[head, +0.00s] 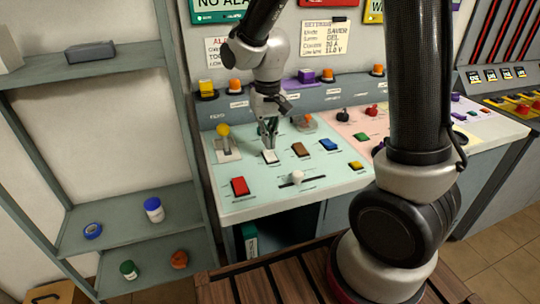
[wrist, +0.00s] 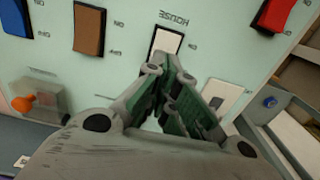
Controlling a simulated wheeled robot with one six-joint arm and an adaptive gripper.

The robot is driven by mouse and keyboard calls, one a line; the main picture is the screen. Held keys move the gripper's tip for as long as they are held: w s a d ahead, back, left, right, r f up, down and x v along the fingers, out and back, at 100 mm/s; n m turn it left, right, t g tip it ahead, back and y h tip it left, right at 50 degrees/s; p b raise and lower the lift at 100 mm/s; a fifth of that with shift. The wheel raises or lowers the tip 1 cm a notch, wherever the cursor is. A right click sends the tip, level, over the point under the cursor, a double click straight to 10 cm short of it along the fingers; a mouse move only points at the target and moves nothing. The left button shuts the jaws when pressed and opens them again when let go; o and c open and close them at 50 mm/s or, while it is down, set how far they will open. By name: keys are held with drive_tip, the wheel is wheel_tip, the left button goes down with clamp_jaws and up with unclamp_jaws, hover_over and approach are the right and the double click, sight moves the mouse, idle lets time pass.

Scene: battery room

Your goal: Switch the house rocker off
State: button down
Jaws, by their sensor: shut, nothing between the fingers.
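The house rocker is a white rocker in a dark frame on the pale green panel. In the wrist view the house rocker (wrist: 166,41) sits beside the upside-down "HOUSE" label, with small position marks on its right. In the head view the house rocker (head: 270,157) shows just below my fingertips. My gripper (head: 268,146) points down at it, shut and empty. In the wrist view my gripper's tips (wrist: 165,65) overlap the rocker's lower edge. I cannot tell whether they touch it, nor which way it is tilted.
A brown rocker (head: 300,150) and a blue rocker (head: 328,145) stand to the right. A red rocker (head: 240,187) and a white-knobbed slider (head: 297,177) are nearer the front edge. A yellow-knobbed lever (head: 223,131) stands left; a covered orange knob (head: 304,121) is behind.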

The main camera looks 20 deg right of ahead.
sight(269, 151)
drive_tip(key=shift+f, duration=1.2)
idle(0.6)
drive_tip(key=shift+r, duration=3.55)
drive_tip(key=shift+s+n, duration=0.1)
drive_tip(key=shift+n, duration=0.2)
drive_tip(key=s+d+r+t, duration=0.2)
drive_tip(key=s+d+r, duration=0.3)
drive_tip(key=s+d, duration=0.2)
drive_tip(key=s+d+r+t, duration=0.2)
drive_tip(key=s+d+r, duration=0.4)
drive_tip(key=s, duration=0.5)
drive_tip(key=shift+s+d+r, duration=0.2)
drive_tip(key=shift+s+d, duration=0.2)
drive_tip(key=shift+d, duration=0.55)
